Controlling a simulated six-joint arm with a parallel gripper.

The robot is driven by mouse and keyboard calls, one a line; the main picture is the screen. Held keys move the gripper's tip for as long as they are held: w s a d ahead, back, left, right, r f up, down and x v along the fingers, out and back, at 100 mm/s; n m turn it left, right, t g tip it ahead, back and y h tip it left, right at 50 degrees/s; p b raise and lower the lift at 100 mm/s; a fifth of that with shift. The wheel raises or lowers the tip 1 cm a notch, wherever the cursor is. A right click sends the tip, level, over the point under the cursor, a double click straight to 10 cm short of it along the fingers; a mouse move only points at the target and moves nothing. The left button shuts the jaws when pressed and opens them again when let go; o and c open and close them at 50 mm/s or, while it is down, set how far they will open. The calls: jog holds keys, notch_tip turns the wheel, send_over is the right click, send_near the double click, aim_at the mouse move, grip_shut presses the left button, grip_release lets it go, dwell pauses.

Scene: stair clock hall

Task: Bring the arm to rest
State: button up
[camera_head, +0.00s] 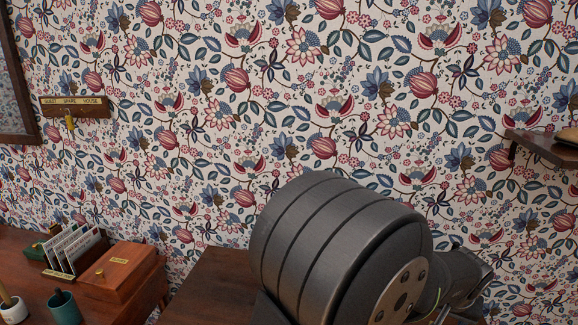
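A large dark grey ribbed cylinder (335,245), part of my own arm, fills the lower middle of the head view. A metal end plate with bolts and a thin yellow-green cable shows at its lower right. A smaller dark link of mine (465,275) shows just behind it on the right. My gripper is not in view, so its opening and anything in it cannot be seen.
A wooden key rack (85,101) labelled "GUEST SPARE HOUSE" hangs on the patterned wall, with a yellow tag below. At lower left are a letter rack (75,249), wooden box (122,270) and teal cup (64,309). A wall shelf (545,147) juts out at right.

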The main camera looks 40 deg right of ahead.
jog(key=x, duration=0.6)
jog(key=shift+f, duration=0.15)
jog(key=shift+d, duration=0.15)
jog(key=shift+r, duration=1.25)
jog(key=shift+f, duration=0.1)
